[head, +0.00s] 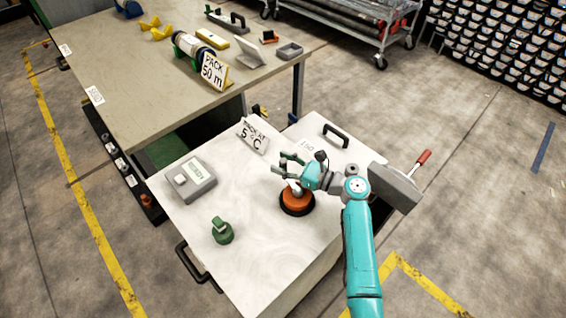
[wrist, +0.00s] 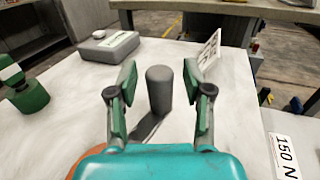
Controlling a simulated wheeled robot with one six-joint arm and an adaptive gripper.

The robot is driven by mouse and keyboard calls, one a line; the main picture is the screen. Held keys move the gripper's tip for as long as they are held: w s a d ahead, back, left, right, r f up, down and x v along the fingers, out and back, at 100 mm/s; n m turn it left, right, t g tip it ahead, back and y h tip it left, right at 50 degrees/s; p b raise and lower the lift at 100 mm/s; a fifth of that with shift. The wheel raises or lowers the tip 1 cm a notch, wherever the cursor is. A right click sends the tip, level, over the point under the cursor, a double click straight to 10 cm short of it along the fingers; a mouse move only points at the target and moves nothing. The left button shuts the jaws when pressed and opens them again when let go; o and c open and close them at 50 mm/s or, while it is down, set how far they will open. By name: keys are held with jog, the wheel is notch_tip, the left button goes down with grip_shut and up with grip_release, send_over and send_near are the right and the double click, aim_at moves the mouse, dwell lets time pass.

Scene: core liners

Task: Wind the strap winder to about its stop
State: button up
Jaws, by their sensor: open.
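The strap winder appears to be the round orange drum with a dark base (head: 297,203), standing on the white top below my gripper in the head view. Its orange edge shows at the lower left of the wrist view (wrist: 92,163). A grey upright cylindrical knob (wrist: 159,90) stands between my fingers in the wrist view; I take it to be the winder's handle. My gripper (head: 283,164) is open, with one green-padded finger on each side of the knob. Gaps show between both pads and the knob. My gripper and wrist partly hide the winder from the head camera.
On the white top (head: 262,268) stand a grey device (head: 191,181), a green object (head: 222,232), a "5 °C" sign (head: 252,136) and a black handle (head: 336,134). A grey block with a red lever (head: 423,159) is at the right. The front of the top is clear.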

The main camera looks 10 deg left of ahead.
grip_shut()
jog(key=shift+d+t, duration=0.1)
jog(key=shift+t, duration=0.2)
